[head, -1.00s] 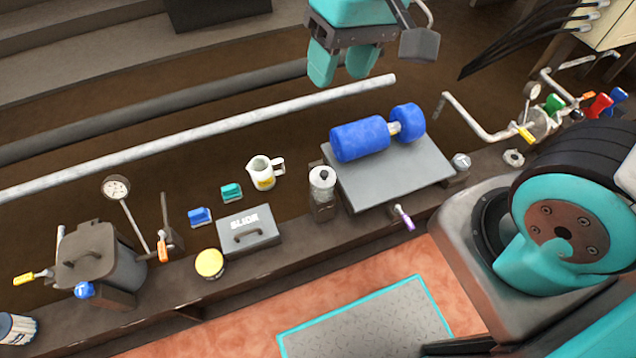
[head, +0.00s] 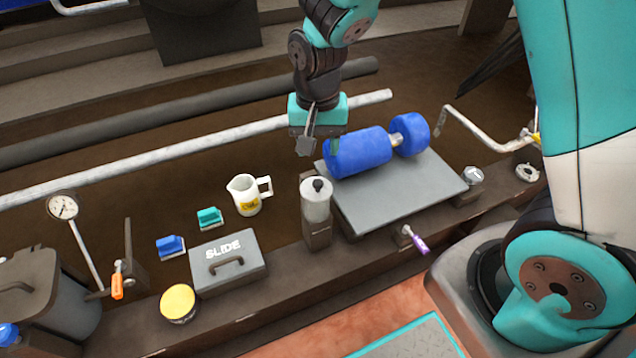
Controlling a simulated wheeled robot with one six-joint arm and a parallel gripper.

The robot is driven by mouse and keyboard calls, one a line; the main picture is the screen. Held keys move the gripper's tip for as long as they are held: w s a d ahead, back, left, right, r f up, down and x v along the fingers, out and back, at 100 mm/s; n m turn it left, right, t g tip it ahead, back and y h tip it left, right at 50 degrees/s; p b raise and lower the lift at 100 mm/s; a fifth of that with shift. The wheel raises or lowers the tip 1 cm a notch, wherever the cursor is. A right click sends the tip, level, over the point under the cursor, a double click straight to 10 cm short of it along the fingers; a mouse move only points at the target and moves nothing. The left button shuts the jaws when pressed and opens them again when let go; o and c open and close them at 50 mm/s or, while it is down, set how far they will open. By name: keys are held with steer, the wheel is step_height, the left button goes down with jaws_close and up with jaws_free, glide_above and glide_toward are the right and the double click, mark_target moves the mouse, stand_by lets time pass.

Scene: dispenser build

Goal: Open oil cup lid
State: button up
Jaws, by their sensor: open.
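The oil cup (head: 316,205) is a small light-grey cylinder on a dark stand, near the middle of the head view. Its lid (head: 317,187) has a black knob on top and sits on the cup, shut. My gripper (head: 322,148) is teal and hangs pointing down, above and just behind the cup in the picture, apart from the knob. A dark grey block on the gripper's front hides most of its fingers. The gripper is open and empty.
A blue roller (head: 357,153) lies on a grey plate (head: 395,205) right of the cup. A white oil jug (head: 246,196) stands to the left, with a grey SLIDE box (head: 228,275) and a yellow-topped tin (head: 178,302) nearer. A purple-handled valve (head: 418,242) sticks out in front.

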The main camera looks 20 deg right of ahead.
mark_target(318, 182)
step_height(318, 182, down, 10)
steer(key=shift+r+b, duration=0.1)
steer(key=shift+b, duration=1.1)
jaws_close()
